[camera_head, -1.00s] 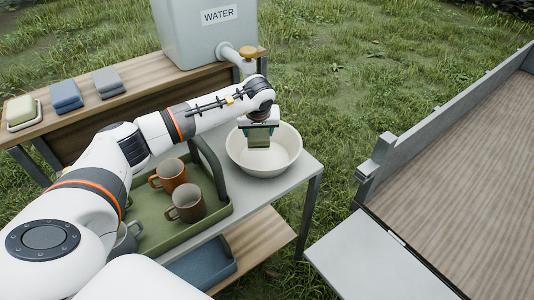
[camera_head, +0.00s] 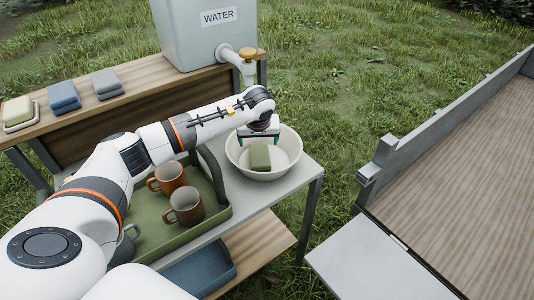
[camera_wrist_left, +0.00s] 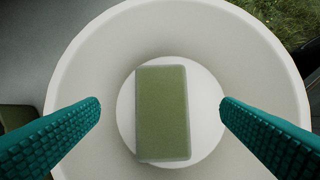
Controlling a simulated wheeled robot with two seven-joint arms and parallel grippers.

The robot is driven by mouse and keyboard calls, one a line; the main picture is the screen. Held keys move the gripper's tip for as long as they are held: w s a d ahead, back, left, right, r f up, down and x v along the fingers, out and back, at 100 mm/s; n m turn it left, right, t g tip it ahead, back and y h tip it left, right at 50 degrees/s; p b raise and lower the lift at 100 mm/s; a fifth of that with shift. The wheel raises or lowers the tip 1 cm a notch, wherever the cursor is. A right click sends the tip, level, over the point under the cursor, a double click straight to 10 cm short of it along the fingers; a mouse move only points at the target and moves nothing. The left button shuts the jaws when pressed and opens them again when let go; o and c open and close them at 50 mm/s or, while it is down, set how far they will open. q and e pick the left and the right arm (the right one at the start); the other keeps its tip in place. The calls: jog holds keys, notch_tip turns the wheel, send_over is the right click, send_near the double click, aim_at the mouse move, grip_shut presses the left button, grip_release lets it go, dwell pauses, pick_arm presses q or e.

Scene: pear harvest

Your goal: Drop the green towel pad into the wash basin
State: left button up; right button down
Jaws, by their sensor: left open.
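The green towel pad (camera_head: 260,157) lies inside the white wash basin (camera_head: 291,158), on its floor. In the left wrist view the pad (camera_wrist_left: 163,112) rests on the basin's round bottom, apart from both fingers, and the basin's rim (camera_wrist_left: 72,62) surrounds it. My left gripper (camera_head: 260,139) is above the basin, pointing down. It is open and empty, with its teal fingers (camera_wrist_left: 160,115) wide apart on either side of the pad. My right gripper is not in view.
A green tray (camera_head: 156,229) with brown mugs (camera_head: 186,206) stands left of the basin. A water tank (camera_head: 207,30) with a tap (camera_head: 244,60) is behind it. Folded blue (camera_head: 63,97) and grey (camera_head: 107,83) towels lie on the wooden shelf. A cart bed (camera_head: 470,190) is at right.

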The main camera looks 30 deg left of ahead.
pick_arm(q)
jog(key=b+v, duration=0.1)
jog(key=v, duration=1.1)
